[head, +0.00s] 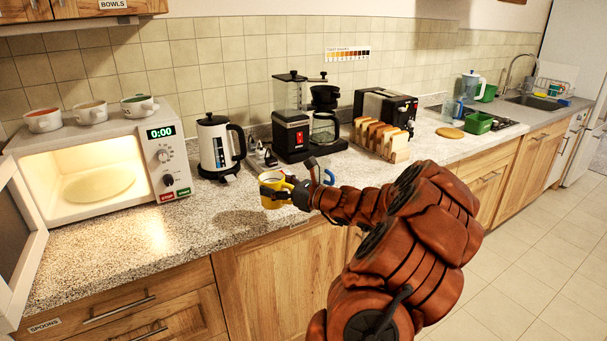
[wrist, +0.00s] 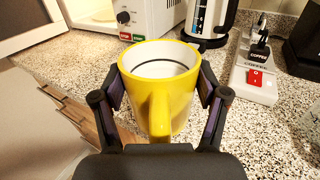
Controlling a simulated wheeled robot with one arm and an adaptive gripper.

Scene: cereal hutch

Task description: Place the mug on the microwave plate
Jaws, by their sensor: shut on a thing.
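My gripper (wrist: 160,100) is shut on a yellow mug (wrist: 158,105), with one finger on each side of its body. The mug is upright, with its handle toward my wrist and a white inside. In the head view the mug (head: 270,189) is held near the counter's front edge, right of the microwave; I cannot tell its exact height. The microwave (head: 150,130) stands at the left with its door (head: 15,240) swung open. Its lit inside holds a round pale plate (head: 100,184), which is empty.
Three mugs (head: 88,114) stand on top of the microwave. A kettle (head: 214,146) stands between the microwave and a coffee maker (head: 292,130). A toaster (head: 383,108) and bread rack (head: 380,138) are further right. The counter (head: 130,235) before the microwave is clear.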

